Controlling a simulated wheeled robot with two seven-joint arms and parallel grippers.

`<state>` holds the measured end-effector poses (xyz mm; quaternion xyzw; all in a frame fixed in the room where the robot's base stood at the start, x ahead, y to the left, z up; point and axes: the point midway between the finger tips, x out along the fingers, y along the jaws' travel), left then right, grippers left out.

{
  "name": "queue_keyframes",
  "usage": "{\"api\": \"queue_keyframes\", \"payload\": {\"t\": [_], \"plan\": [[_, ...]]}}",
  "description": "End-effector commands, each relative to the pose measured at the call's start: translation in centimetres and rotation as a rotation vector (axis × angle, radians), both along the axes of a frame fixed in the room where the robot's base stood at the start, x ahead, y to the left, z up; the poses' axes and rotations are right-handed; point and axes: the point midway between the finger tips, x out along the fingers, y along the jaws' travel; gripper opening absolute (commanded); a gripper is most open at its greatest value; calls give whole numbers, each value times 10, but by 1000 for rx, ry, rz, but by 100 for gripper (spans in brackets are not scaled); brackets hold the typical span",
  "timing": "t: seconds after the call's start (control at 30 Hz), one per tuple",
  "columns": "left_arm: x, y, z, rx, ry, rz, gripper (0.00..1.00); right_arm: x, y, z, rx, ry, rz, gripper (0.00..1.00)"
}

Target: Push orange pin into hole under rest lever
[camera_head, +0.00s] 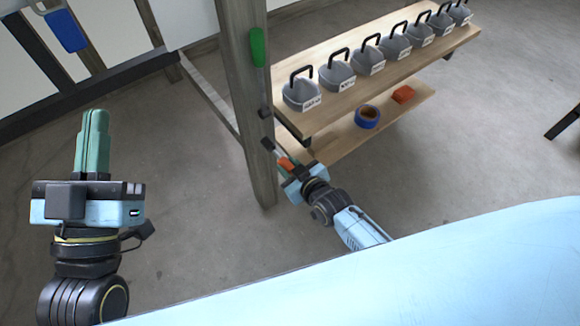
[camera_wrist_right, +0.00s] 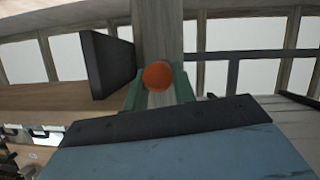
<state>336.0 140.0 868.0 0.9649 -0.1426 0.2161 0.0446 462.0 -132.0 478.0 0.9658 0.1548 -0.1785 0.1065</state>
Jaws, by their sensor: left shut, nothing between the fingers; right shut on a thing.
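The orange pin (camera_head: 286,163) is held in my right gripper (camera_head: 283,160), beside the wooden post (camera_head: 240,90). In the right wrist view its round orange end (camera_wrist_right: 157,76) sits between the green fingers (camera_wrist_right: 158,95), with the post behind. A thin shaft seems to point from it toward the post. A lever with a green handle (camera_head: 257,47) stands against the post, above the right gripper; I take it for the rest lever. The hole cannot be made out. My left gripper (camera_head: 95,115) is shut and empty, away at the left, fingers pointing up.
A dark block (camera_wrist_right: 107,65) stands left of the pin in the right wrist view. A blue tag (camera_head: 66,31) hangs at upper left.

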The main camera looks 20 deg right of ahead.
Motion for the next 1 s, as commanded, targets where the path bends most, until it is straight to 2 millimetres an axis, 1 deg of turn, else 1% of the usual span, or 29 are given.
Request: {"api": "queue_keyframes", "payload": {"t": [1.0], "plan": [[0,0,-8,0,0,0,0,25,9,0,0,-1,0,0]]}}
